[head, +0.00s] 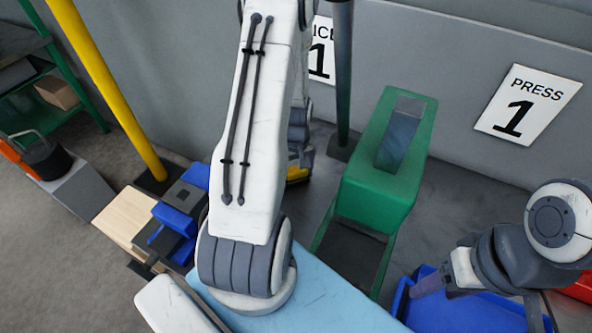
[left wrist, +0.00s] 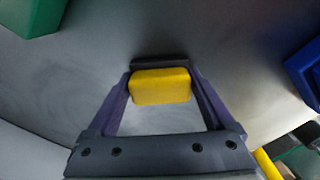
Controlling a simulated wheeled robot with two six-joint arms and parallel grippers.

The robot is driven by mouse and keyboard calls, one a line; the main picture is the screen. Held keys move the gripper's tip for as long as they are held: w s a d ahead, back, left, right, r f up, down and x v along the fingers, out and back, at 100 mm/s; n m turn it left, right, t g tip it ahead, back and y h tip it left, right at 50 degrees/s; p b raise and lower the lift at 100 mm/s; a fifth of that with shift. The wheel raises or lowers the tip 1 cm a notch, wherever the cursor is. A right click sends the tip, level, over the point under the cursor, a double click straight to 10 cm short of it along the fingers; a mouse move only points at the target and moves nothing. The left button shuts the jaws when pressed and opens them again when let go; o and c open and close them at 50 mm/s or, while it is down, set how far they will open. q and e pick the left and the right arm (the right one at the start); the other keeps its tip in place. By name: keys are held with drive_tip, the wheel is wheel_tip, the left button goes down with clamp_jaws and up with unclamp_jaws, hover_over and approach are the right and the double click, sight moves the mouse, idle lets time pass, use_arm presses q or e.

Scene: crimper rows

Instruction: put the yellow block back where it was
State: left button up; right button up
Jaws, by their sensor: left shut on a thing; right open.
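The yellow block (left wrist: 160,87) sits between the fingers of my left gripper (left wrist: 160,72) in the left wrist view, and the gripper is shut on it. Grey floor or bench surface shows behind it. In the head view my own left arm hides most of this gripper. A small yellow patch (head: 297,175) shows beside the arm there; I cannot tell whether it is the block. My right gripper (head: 432,286) is open at the lower right of the head view, over a blue tray (head: 465,314).
A green machine (head: 378,190) stands right of my left arm. A blue and black device (head: 180,215) on a wooden board (head: 124,215) is at the left. A yellow post (head: 110,90) and a dark post (head: 343,80) stand upright. A "PRESS 1" sign (head: 526,103) hangs on the wall.

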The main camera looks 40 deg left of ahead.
sight(296, 169)
use_arm(q)
drive_tip(key=shift+f, duration=0.2)
drive_tip(key=o, duration=1.2)
drive_tip(key=shift+r, duration=0.2)
wheel_tip(296, 169, up, 11)
drive_tip(key=shift+f+b, duration=0.15)
drive_tip(key=shift+b, duration=0.85)
drive_tip(key=shift+r, duration=0.7)
drive_tip(key=shift+s, duration=0.1)
